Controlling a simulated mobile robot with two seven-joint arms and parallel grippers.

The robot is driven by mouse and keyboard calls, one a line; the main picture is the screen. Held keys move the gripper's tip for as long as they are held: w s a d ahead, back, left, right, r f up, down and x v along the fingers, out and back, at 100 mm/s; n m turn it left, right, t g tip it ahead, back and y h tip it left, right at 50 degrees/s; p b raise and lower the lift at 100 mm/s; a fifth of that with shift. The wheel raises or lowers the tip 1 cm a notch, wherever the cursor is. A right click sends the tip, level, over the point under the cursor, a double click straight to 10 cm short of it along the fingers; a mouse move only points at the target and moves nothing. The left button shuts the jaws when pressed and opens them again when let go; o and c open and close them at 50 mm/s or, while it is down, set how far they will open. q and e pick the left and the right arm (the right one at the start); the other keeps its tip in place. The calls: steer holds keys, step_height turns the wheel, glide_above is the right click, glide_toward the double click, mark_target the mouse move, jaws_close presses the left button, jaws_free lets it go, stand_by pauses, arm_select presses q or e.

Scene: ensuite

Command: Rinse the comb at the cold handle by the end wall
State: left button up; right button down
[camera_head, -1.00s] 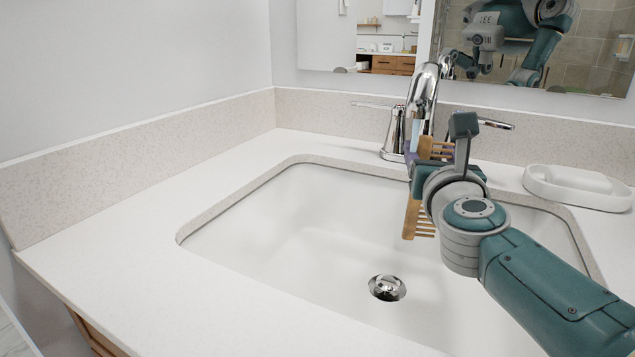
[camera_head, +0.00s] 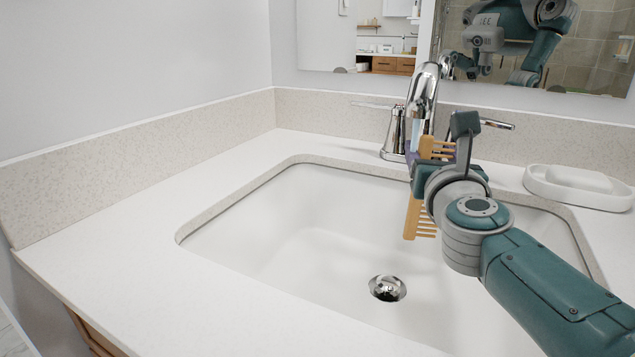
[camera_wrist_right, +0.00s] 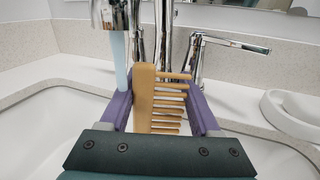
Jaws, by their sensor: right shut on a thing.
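The wooden comb (camera_head: 412,216) is held upright over the back of the sink, teeth pointing right. My right gripper (camera_head: 428,170) is shut on it; its purple fingers flank the comb (camera_wrist_right: 146,98) in the right wrist view. A pale blue water stream (camera_wrist_right: 118,60) falls from the chrome spout (camera_head: 424,88), appearing just left of the comb, near the left finger. Whether it touches the comb is unclear. The cold handle (camera_head: 376,105), on the end-wall side, points left. The other handle (camera_head: 497,124) points right. My left gripper is not in view.
The white sink basin (camera_head: 310,225) has a chrome drain (camera_head: 387,288). A white soap dish (camera_head: 578,187) stands on the counter at right. The counter (camera_head: 150,235) left of the sink is clear. The end wall (camera_head: 130,75) and mirror (camera_head: 328,35) bound the space.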

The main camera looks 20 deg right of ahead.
steer(key=shift+a+p+v, duration=0.2)
steer(key=shift+p+v, duration=0.25)
steer(key=shift+v, duration=0.8)
steer(key=v, duration=0.2)
steer(key=p+v, duration=0.1)
steer(key=v, duration=0.2)
steer(key=shift+w+a, duration=0.1)
steer(key=shift+a, duration=0.4)
steer(key=shift+r, duration=0.1)
steer(key=shift+a+r+p, duration=0.2)
steer(key=shift+r+p, duration=0.1)
steer(key=shift+p, duration=0.05)
steer(key=s+a+r+p, duration=0.1)
steer(key=s, duration=0.1)
steer(key=s+a+r+p, duration=0.1)
steer(key=r+p, duration=0.1)
steer(key=shift+s+a+r, duration=0.1)
steer(key=shift+s+a, duration=0.3)
